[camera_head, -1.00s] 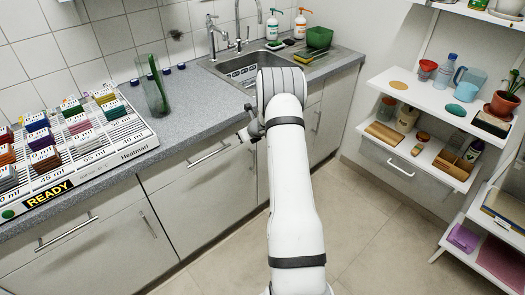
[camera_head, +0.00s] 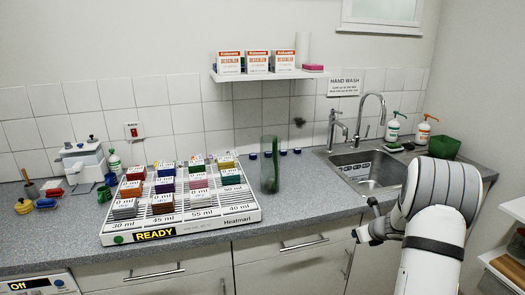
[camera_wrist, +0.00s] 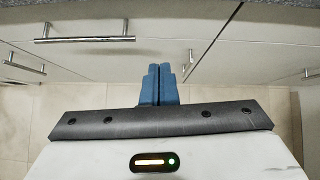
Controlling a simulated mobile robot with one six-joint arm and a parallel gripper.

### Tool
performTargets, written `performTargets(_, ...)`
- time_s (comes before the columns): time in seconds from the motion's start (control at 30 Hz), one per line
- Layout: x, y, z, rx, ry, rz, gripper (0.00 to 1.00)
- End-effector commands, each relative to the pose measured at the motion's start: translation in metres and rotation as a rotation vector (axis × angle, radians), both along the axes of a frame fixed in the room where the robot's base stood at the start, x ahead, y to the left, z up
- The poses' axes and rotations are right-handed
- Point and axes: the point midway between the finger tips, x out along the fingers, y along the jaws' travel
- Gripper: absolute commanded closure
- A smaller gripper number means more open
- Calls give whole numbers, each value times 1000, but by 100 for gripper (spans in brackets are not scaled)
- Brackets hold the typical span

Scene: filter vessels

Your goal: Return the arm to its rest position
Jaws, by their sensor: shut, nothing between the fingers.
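My gripper (camera_wrist: 159,84) is shut and empty in the wrist view, its two blue fingers together and pointing at the cabinet fronts. In the head view my gripper (camera_head: 362,222) shows dark and small beside the white arm, in front of the counter's lower right part. The white arm with its grey wrist fills the lower right of the head view and hides part of the counter edge and cabinets. The gripper touches nothing that I can see.
The grey counter (camera_head: 310,220) holds a white rack (camera_head: 240,219) of coloured blocks, a glass vessel (camera_head: 269,165) and a sink (camera_head: 370,170). Cabinet handles (camera_wrist: 84,39) stick out near the gripper. A white shelf (camera_head: 510,207) stands at the right.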

Motion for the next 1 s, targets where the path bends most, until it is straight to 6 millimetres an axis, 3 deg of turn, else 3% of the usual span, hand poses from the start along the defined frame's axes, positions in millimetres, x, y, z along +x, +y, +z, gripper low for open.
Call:
performTargets(0.13, -18, 66, 53, -177, -33, 322, 100)
performTargets(0.27, -54, 127, 93, -369, -67, 666, 100)
performTargets(0.4, -104, 182, 125, -574, -104, 1030, 100)
performTargets(0.5, -146, 212, 142, -717, -128, 1286, 100)
performTargets(0.7, -235, 248, 161, -1001, -165, 1788, 100)
performTargets(0.9, -313, 253, 165, -1248, -168, 2229, 100)
performTargets(1.0, -337, 249, 165, -1331, -157, 2381, 100)
